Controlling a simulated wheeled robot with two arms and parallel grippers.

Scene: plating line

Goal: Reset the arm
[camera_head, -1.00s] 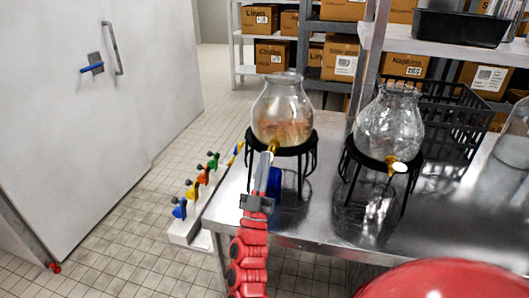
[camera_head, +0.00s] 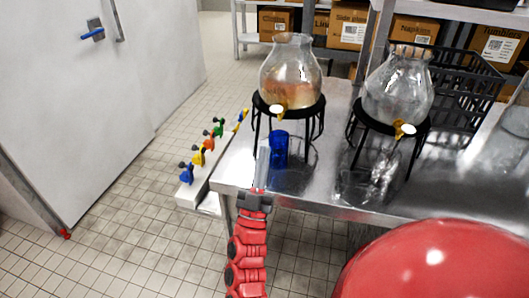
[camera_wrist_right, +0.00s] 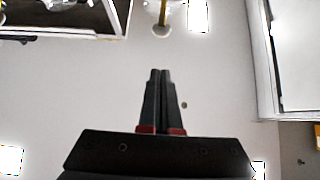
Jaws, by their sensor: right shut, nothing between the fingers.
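My right gripper (camera_head: 263,152) is at the end of the red arm that rises from the bottom of the head view. Its thin grey fingers point up and away, just left of a blue cup (camera_head: 278,150) near the table's left corner. I cannot tell from the picture whether the fingers touch the cup. In the right wrist view the two dark fingers of this gripper (camera_wrist_right: 159,73) are closed together with nothing between them. My left gripper is not in view.
A dispenser with orange-tinted contents (camera_head: 290,72) and a clear one (camera_head: 398,92) stand on black stands on the metal table (camera_head: 330,195). A black crate (camera_head: 465,85) is behind. Coloured taps on a white rack (camera_head: 195,190) stand left.

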